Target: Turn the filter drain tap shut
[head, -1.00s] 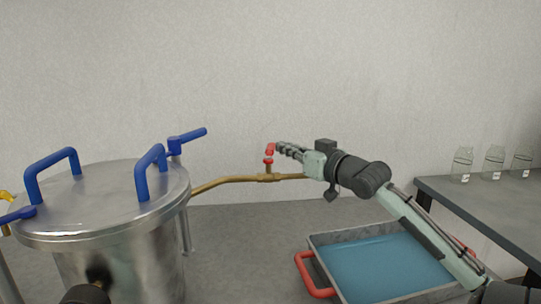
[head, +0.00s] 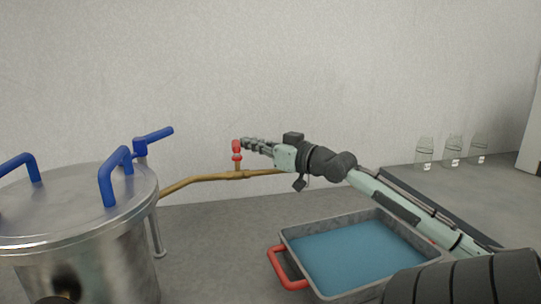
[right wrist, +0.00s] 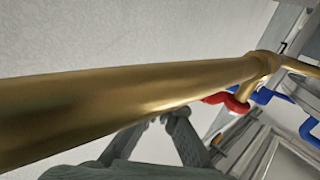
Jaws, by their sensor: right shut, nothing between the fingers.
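The drain tap has a red handle (head: 237,150) on a short stem above a brass pipe (head: 215,177), which runs right from the steel filter vessel (head: 80,215). My right gripper (head: 246,143) reaches in from the right, its fingertips close beside the red handle. I cannot tell whether they touch it. In the right wrist view the brass pipe (right wrist: 130,100) crosses the picture, with the red handle (right wrist: 230,102) partly hidden beyond it. The shut fingers (right wrist: 172,116) are below the pipe, with nothing between them. My left gripper is not in view.
The vessel's lid has blue handles (head: 115,175), and a blue lever (head: 153,138) stands behind it. A grey tray (head: 285,240) of blue liquid with a red handle (head: 287,270) lies below my right arm. Glass jars (head: 453,150) stand at the right. The wall behind is bare.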

